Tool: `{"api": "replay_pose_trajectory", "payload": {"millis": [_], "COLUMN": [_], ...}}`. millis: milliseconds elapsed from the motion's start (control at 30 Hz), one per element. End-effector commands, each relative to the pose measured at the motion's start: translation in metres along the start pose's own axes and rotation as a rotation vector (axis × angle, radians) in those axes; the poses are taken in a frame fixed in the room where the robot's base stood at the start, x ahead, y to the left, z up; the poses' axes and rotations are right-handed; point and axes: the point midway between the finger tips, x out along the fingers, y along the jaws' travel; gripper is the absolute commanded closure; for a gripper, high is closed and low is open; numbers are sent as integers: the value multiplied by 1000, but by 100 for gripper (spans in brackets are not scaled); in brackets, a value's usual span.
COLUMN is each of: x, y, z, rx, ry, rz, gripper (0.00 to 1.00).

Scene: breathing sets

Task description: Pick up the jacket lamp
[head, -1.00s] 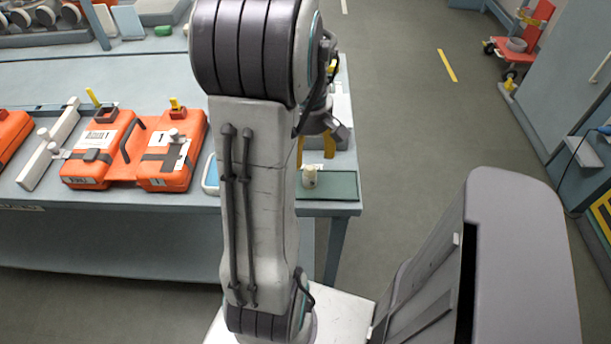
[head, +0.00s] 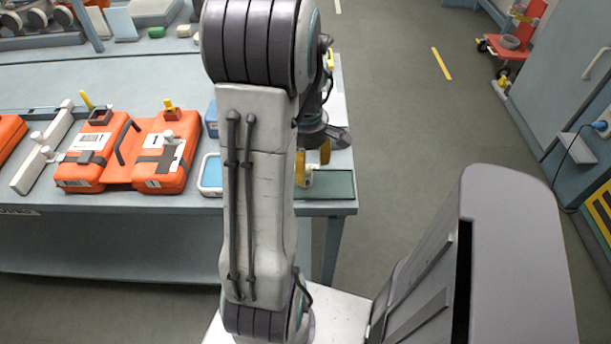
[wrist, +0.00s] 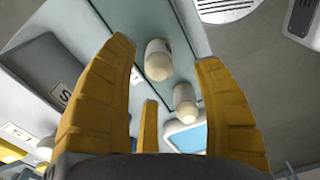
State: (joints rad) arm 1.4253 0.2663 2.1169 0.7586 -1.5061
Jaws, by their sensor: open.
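Two small cream-white rounded bodies, which I take to be the jacket lamp (wrist: 158,62), show between my fingers in the wrist view. The second body (wrist: 185,98) is smaller and lower; I cannot tell whether they are one piece. The upper one lies over the green mat (wrist: 182,62). My gripper (wrist: 168,55) is open, its yellow fingers spread on either side of the bodies, with no clear grip on them. In the head view my gripper (head: 313,160) is at the green mat (head: 336,186), and the cream lamp (head: 306,178) is mostly hidden behind a finger.
Orange cases (head: 165,150) lie on the bench left of my arm. A blue-and-white tray (head: 211,172) stands close to the mat's left. The bench ends just right of the mat, with open floor (head: 400,120) beyond. A grey cabinet (head: 575,95) is at the right.

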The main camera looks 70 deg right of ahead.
Motion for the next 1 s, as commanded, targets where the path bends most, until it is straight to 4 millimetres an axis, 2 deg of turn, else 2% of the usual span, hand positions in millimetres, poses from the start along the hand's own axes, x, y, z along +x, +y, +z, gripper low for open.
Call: {"api": "replay_pose_trajectory", "payload": {"millis": [100,233,567,600,1000], "x": [16,26,31,31,30], "y": [0,0,1,1,1], "z": [1,1,1,1,1], "rx": [0,0,1,1,1], "ry": [0,0,0,0,0], "rz": [-3,-3,1,1,1], "gripper": [39,39,39,37,72]}}
